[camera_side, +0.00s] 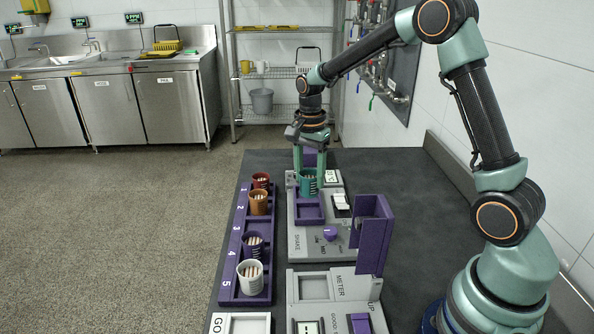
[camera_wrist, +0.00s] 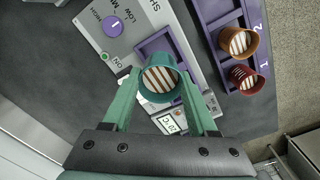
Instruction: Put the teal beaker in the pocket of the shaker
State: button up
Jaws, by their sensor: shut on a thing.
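The teal beaker (camera_side: 308,184) has striped contents and is held upright between the green fingers of my gripper (camera_side: 308,172). The wrist view shows the same beaker (camera_wrist: 160,93) between the fingertips of my gripper (camera_wrist: 160,76). The grey shaker (camera_side: 330,241) has a purple-framed square pocket (camera_side: 309,208). In the side view the beaker is at the pocket's far edge. In the wrist view it overlaps part of the pocket (camera_wrist: 166,42). I cannot tell its height above the shaker.
A purple numbered rack (camera_side: 232,232) stands left of the shaker, holding a red beaker (camera_side: 261,182), an orange beaker (camera_side: 258,203), a purple beaker (camera_side: 252,245) and a white beaker (camera_side: 250,278). A purple upright panel (camera_side: 372,234) stands right of the shaker. Another grey device (camera_side: 330,287) is nearer.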

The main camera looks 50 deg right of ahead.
aim_at(309, 196)
jog(key=shift+f, duration=3.15)
jog(key=shift+f, duration=0.1)
jog(key=o, duration=1.4)
jog(key=shift+c, duration=0.2)
notch_tip(309, 196, up, 12)
jog(key=s+a+r+n+t, duration=0.3)
jog(key=s+a+n, duration=0.1)
jog(key=s+n, duration=0.3)
jog(key=s+a+r+n+t, duration=0.2)
jog(key=s+a+r+n, duration=0.1)
jog(key=s+n, duration=0.5)
jog(key=shift+s+a+r+n+t, duration=0.15)
jog(key=shift+a+r+n+t, duration=0.25)
jog(key=shift+r+n, duration=0.25)
